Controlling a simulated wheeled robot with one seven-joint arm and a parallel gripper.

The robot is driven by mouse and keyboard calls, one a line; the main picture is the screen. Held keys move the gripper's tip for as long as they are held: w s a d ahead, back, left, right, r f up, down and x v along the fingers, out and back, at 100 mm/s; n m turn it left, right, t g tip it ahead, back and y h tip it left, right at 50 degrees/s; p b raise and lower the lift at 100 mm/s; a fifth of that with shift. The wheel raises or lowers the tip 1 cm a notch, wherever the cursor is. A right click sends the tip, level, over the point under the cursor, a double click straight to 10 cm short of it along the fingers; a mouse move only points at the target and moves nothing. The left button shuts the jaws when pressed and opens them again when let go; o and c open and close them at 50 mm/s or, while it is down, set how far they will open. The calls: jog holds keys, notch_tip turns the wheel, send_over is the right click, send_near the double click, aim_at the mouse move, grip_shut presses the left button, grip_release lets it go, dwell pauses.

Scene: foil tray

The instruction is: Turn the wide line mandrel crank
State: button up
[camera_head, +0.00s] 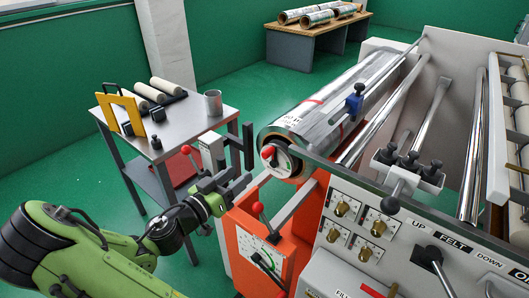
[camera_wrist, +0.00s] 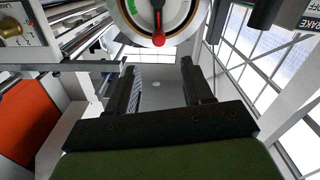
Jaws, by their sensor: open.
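A round white dial-like disc with a red knob, which looks like the mandrel crank (camera_head: 281,163), is on the near end of the large foil roll (camera_head: 325,112). The crank also shows at the top of the wrist view (camera_wrist: 158,14), its red knob at the lower rim, above and beyond my fingertips. My gripper (camera_head: 240,182) is left of and slightly below the crank, apart from it. In the wrist view my gripper (camera_wrist: 160,82) has two dark fingers spread with nothing between them.
An orange panel (camera_head: 250,250) with a red-knobbed lever (camera_head: 257,209) stands below the roll. A grey control panel (camera_head: 355,228) is at right. Another red-ball lever (camera_head: 186,150) stands left of my gripper, near a metal table (camera_head: 185,130) holding a cup (camera_head: 213,103).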

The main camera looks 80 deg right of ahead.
aim_at(263, 155)
jog(key=p+x, duration=0.1)
jog(key=x, duration=1.2)
jog(key=shift+s, duration=0.1)
grip_shut()
jog(key=shift+w+f+n, duration=0.1)
jog(key=shift+w+n, duration=0.2)
jog(key=shift+n, duration=0.1)
jog(key=n, duration=0.1)
jog(key=w+n, duration=0.1)
jog(key=shift+w+d+f+n, duration=0.1)
jog(key=shift+d+f+n, duration=0.05)
jog(key=shift+d+n, duration=0.2)
jog(key=n, duration=0.1)
jog(key=w+f+n, duration=0.1)
jog(key=n, duration=0.2)
jog(key=shift+w+d+f+n+p, duration=0.15)
jog(key=shift+w+d+n+p, duration=0.15)
jog(key=shift+w+n, duration=0.1)
jog(key=shift+w+d+f+n+p, duration=0.1)
jog(key=shift+w+f+n+p, duration=0.35)
jog(key=shift+n, duration=0.85)
jog(key=shift+w+d+f+n+p, duration=0.1)
jog(key=shift+f+n+p, duration=0.2)
jog(key=shift+f+n, duration=0.75)
jog(key=shift+w+d+f+n+p, duration=0.1)
jog(key=shift+w+f+n+p, duration=0.2)
jog(key=shift+n, duration=1.2)
jog(key=shift+s+f, duration=0.1)
jog(key=shift+s, duration=0.05)
